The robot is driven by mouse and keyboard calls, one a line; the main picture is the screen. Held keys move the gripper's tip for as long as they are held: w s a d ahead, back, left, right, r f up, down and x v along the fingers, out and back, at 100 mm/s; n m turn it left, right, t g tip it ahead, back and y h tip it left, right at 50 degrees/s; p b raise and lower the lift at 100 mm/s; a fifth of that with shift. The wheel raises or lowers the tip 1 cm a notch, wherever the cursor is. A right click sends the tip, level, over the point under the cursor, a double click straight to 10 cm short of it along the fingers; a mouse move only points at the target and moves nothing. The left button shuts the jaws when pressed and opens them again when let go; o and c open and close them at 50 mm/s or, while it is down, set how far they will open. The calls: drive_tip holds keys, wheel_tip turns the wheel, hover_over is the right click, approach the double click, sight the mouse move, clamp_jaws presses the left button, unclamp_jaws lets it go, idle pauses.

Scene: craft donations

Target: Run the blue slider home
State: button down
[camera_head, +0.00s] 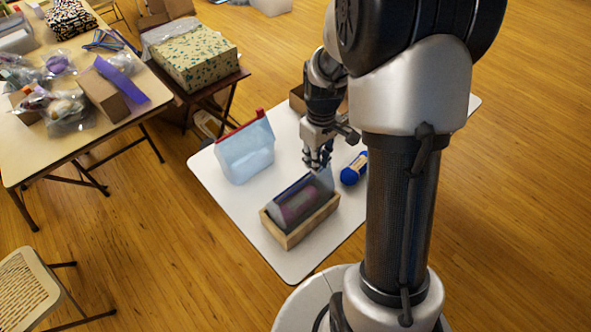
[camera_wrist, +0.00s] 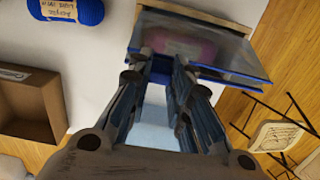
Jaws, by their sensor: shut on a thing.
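A clear pouch with a blue closure strip (camera_head: 294,186) stands in a wooden box (camera_head: 290,236), with something mauve inside. The pouch also shows in the wrist view (camera_wrist: 232,55), its blue strip running across below it. My gripper (camera_head: 318,164) is at the pouch's top edge, toward the far right end of the strip. In the wrist view my gripper's fingers (camera_wrist: 168,72) come together at the strip's left part. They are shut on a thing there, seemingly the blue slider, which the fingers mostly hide. I cannot tell how far the strip is closed.
A pale clear pouch with a red strip (camera_head: 245,150) stands on the white table (camera_head: 258,222), left of the box. A labelled blue yarn skein (camera_head: 354,169) lies to the right. An open cardboard box (camera_wrist: 30,105) is behind. A side table holds a patterned box (camera_head: 194,60).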

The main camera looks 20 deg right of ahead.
drive_tip(key=shift+w+d, duration=0.15)
drive_tip(key=shift+d, duration=0.4)
drive_tip(key=shift+w+d, duration=0.15)
drive_tip(key=shift+d, duration=0.4)
drive_tip(key=c, duration=1.4)
unclamp_jaws()
drive_tip(key=shift+c, duration=0.2)
wheel_tip(320, 180, up, 12)
drive_tip(key=shift+a, duration=0.1)
